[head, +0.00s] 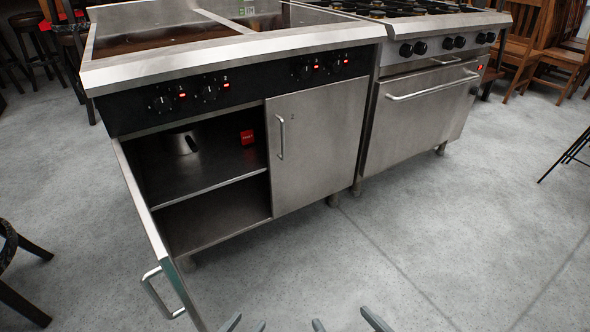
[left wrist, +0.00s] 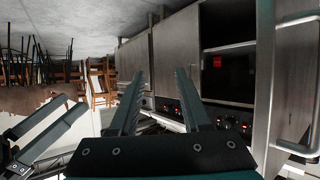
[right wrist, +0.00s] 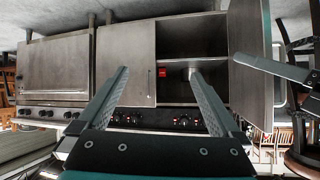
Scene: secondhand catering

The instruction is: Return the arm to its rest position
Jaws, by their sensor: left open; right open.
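My left gripper (head: 245,325) and right gripper (head: 346,322) show only as fingertips at the bottom edge of the head view, in front of the cooker cabinet. Both are open. In the left wrist view, the left gripper (left wrist: 160,75) has its fingers apart with nothing between them. In the right wrist view, the right gripper (right wrist: 158,74) is also spread and empty. Most of both arms is out of the head view.
The steel cabinet's left door (head: 150,215) stands open toward me; its right door (head: 315,145) is shut. Inside, a metal vessel (head: 182,143) and a small red box (head: 247,137) sit on the upper shelf. An oven (head: 420,115) stands right.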

